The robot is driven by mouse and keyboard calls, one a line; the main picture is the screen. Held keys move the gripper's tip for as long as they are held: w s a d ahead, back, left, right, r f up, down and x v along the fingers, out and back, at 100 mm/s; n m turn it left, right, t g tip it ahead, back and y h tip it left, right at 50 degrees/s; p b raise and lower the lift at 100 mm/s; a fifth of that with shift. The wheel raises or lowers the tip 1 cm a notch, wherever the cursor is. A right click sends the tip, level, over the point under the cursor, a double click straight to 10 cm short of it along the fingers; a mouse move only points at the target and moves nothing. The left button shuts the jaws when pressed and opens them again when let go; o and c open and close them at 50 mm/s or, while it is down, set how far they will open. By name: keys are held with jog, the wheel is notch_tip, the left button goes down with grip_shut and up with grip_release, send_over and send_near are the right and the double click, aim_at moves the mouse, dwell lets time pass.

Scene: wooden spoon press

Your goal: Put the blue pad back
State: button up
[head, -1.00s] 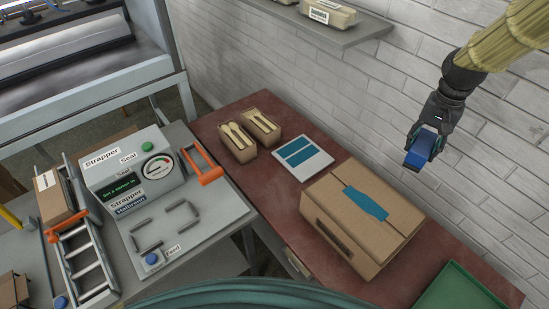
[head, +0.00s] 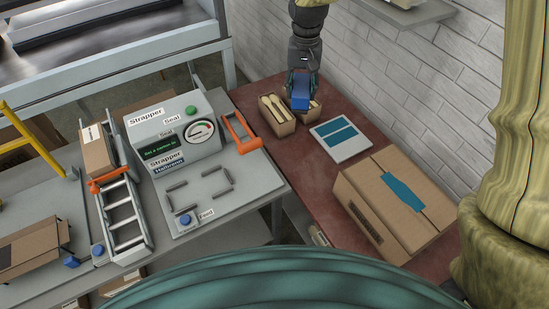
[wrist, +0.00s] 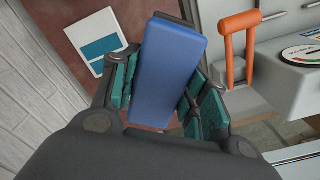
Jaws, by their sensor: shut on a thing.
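The blue pad (head: 300,92) is a small blue block held in my gripper (head: 301,80). In the wrist view the pad (wrist: 168,70) fills the space between the green-lined fingers of my gripper (wrist: 168,95), which are shut on it. In the head view the pad hangs in front of the right one of two open boxes of wooden spoons and hides part of it. I cannot tell how high it is above the table. A white board with two blue-teal rectangles (head: 341,152) lies flat on the red table, right of the spoon boxes; it also shows in the wrist view (wrist: 92,70).
The left spoon box (head: 274,122) stands beside the strapper machine (head: 172,140) with its orange handle (head: 242,130). A taped cardboard box (head: 372,220) sits on the red table (head: 312,190) at the right. A brick wall and a shelf (head: 420,14) are behind.

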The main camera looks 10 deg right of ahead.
jog(key=shift+s+d+f+n+b, duration=0.15)
jog(key=shift+s+f+n, duration=0.2)
jog(key=shift+f+n, duration=3.55)
jog(key=shift+s+d+f+n+b, duration=0.15)
jog(key=shift+s+f+n, duration=0.25)
jog(key=shift+f+n, duration=3.45)
jog(key=shift+s+d+f+n+b, duration=0.15)
jog(key=shift+s+f+n, duration=0.2)
jog(key=shift+f+n, duration=3.55)
notch_tip(320, 180, down, 3)
jog(key=m, duration=0.2)
jog(key=shift+m, duration=0.35)
jog(key=o, duration=0.9)
jog(key=shift+r, duration=0.1)
jog(key=shift+r, duration=0.1)
jog(key=shift+r+b, duration=1.4)
jog(key=shift+r, duration=4.6)
